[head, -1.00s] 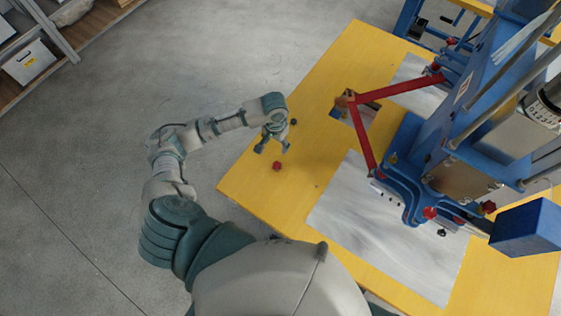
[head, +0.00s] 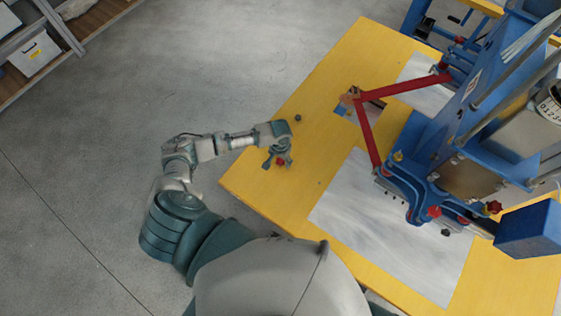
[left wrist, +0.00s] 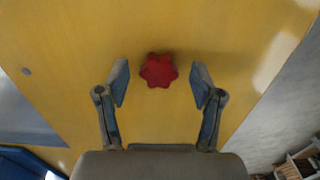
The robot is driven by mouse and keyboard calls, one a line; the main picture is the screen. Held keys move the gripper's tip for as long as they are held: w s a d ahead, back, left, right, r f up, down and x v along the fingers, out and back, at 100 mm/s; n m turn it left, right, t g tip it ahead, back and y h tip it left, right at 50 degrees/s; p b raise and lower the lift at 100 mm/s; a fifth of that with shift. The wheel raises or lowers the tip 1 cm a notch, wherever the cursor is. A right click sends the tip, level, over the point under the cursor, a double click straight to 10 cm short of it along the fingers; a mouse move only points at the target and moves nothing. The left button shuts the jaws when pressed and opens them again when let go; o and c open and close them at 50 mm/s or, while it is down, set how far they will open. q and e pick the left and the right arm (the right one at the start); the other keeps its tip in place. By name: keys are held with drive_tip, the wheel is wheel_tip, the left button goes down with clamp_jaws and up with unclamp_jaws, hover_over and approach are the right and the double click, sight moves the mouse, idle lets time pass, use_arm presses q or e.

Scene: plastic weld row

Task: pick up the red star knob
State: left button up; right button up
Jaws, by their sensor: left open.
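The red star knob (left wrist: 158,70) lies on the yellow table top and shows whole in the left wrist view, a little beyond and between the two fingertips. In the head view the knob (head: 280,161) shows as a small red spot between the fingers. My left gripper (left wrist: 159,84) is open, with a finger on each side of the knob and a gap on both sides. It also shows in the head view (head: 278,164), over the table's left part. My right gripper is in neither view.
The yellow table (head: 262,192) carries a blue machine (head: 425,150) with red arms on the right. A grey sheet (head: 350,210) lies in front of it. A small dark knob (head: 298,118) sits behind my gripper. The table's left edge is close to my gripper.

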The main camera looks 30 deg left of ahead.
use_arm(q)
drive_tip(key=shift+f, duration=0.1)
drive_tip(key=shift+c, duration=0.3)
drive_tip(key=c, duration=1)
